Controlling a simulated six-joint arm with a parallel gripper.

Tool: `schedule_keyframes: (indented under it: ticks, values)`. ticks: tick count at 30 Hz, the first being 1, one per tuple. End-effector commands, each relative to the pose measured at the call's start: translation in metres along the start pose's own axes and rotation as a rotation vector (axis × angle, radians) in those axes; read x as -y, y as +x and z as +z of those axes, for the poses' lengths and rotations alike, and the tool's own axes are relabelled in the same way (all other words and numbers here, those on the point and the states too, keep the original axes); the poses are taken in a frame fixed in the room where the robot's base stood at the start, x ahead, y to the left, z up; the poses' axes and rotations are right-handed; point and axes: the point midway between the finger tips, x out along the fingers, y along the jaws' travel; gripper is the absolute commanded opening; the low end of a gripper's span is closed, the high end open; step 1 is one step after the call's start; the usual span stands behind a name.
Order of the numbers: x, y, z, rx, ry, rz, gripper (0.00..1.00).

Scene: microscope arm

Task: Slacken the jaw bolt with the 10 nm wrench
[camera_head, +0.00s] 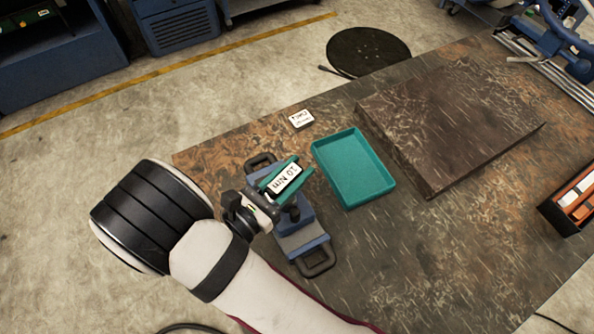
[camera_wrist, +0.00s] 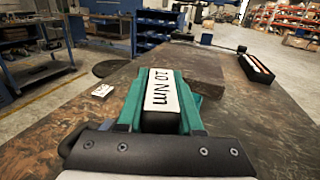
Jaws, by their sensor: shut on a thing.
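The 10 Nm wrench (camera_head: 283,179) has a white label reading "10 Nm" and sits between the green jaw pads of my gripper (camera_head: 279,178). In the wrist view the label of the wrench (camera_wrist: 162,92) faces up between the fingers of my gripper (camera_wrist: 160,115), which is shut on it. The wrench is over a blue clamp fixture (camera_head: 300,238) with dark handles at both ends. A dark round knob or bolt (camera_head: 293,213) stands on the fixture beside the gripper. Whether the wrench's working end meets the jaw bolt is hidden.
A teal tray (camera_head: 352,168), looking empty, lies right of the fixture. A small white card (camera_head: 301,119) lies behind it. A raised dark slab (camera_head: 450,125) takes up the back right, and a dark box with orange and white items (camera_head: 575,200) stands at the right edge.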

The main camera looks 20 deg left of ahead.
Motion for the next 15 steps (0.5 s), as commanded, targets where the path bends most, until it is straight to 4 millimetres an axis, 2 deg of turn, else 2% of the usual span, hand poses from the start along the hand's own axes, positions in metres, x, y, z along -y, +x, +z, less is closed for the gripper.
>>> schedule_keyframes:
  ticks: [8, 13, 15]
  values:
    - [-0.0004, 0.0003, 0.0001, 0.001, 0.001, 0.018, 0.0]
    - [-0.0036, -0.0002, 0.0004, 0.002, -0.005, 0.2, 0.0]
    - [-0.0055, -0.0004, 0.0004, 0.002, 0.003, 0.191, 0.0]
